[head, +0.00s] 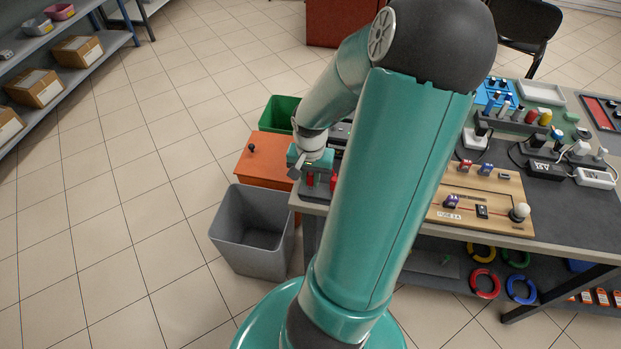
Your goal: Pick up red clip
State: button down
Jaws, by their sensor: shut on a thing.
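My gripper (302,172) is at the near left corner of the workbench, low over its top and partly hidden by my own arm. It is shut on a small red piece, which looks like the red clip (310,180), just under its jaws. A second red piece (333,183) shows a little to the right. Both are small in this view, and their exact shape and the grip on the clip are hard to make out.
A grey bin (252,232) stands on the floor beside the workbench (470,238). An orange cabinet (262,160) and a green bin (283,113) are behind it. A wooden fuse board (478,198) and several electrical parts occupy the bench's right. Open floor lies left.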

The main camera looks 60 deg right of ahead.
aim_at(310, 174)
jog(key=shift+r, duration=0.35)
notch_tip(310, 174, up, 2)
jog(key=shift+r, duration=0.2)
jog(key=w+a+r, duration=0.7)
jog(key=a+r, duration=0.5)
jog(key=shift+w+r, duration=0.2)
jog(key=shift+d+r, duration=0.1)
